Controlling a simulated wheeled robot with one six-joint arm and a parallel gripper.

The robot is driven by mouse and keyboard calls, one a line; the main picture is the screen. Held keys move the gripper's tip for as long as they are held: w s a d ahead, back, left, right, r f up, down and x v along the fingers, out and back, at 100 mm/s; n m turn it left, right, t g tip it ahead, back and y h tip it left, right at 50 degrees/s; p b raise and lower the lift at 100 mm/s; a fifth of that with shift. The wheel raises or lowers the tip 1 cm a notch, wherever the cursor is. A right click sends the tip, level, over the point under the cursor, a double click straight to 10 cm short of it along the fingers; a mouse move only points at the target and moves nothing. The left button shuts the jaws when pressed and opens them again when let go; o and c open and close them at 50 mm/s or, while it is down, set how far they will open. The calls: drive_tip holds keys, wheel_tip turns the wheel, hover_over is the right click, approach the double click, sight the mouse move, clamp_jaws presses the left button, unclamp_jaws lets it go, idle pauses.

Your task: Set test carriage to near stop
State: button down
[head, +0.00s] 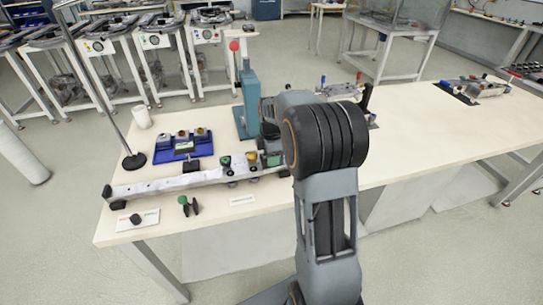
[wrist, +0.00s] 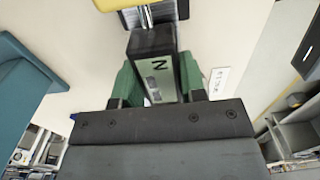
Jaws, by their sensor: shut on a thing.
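A pale straight rail (head: 160,186) lies along the near part of the bench, with a dark block at its left end. Fittings with a green knob (head: 225,161) and a yellow knob (head: 252,156) sit toward its right end. My gripper (wrist: 158,82) has green fingertips on both sides of a block with a black top and a pale face marked with a letter, possibly the carriage (wrist: 158,78). The gripper is shut on it. A yellow part (wrist: 115,4) and a metal rod lie just beyond the block. In the head view, my arm hides much of the grip and the rail's right end.
A teal press (head: 247,100) stands behind the rail. A blue tray (head: 168,155) with several parts, a rod stand (head: 134,161) and a white cup (head: 142,118) are at left. A black-knobbed plate (head: 150,217) and a green-black piece (head: 188,205) lie in front. The bench's right middle is mostly clear.

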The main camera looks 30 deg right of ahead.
drive_tip(key=shift+s+d, duration=0.1)
drive_tip(key=shift+d, duration=0.05)
drive_tip(key=c, duration=1.1)
unclamp_jaws()
drive_tip(key=shift+o, duration=0.9)
drive_tip(key=shift+d, duration=0.2)
drive_tip(key=shift+o, duration=1.2)
drive_tip(key=shift+a, duration=0.1)
drive_tip(key=shift+r, duration=0.1)
wheel_tip(320, 180, up, 14)
drive_tip(key=p, duration=0.1)
drive_tip(key=shift+f+p, duration=0.2)
drive_tip(key=shift+p, duration=0.1)
